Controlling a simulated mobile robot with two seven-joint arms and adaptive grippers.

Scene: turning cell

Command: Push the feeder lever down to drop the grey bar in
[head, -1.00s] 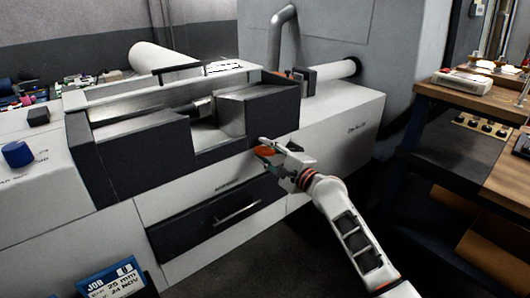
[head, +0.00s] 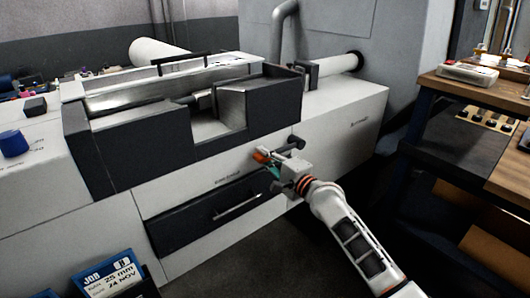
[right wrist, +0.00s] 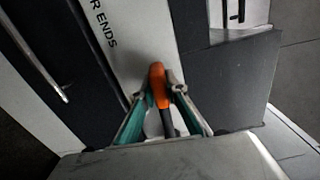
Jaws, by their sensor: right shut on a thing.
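The feeder lever's orange grip (head: 261,156) is at the front face of the machine, just above the dark drawer. In the right wrist view the orange grip (right wrist: 157,84) stands between the two fingers, with a dark shaft below it. My right gripper (head: 268,164) is shut on the orange grip; its fingers (right wrist: 160,100) touch it from both sides. A grey cylindrical piece (head: 203,103) shows in the machine's open trough, partly hidden by the dark housing; I cannot tell whether it is the grey bar. My left gripper is not in view.
The dark drawer (head: 205,212) with a bar handle is below the lever. A blue knob (head: 13,143) is on the left of the machine. A job card (head: 112,279) stands at the bottom left. A wooden bench (head: 490,110) is on the right. The floor in front is clear.

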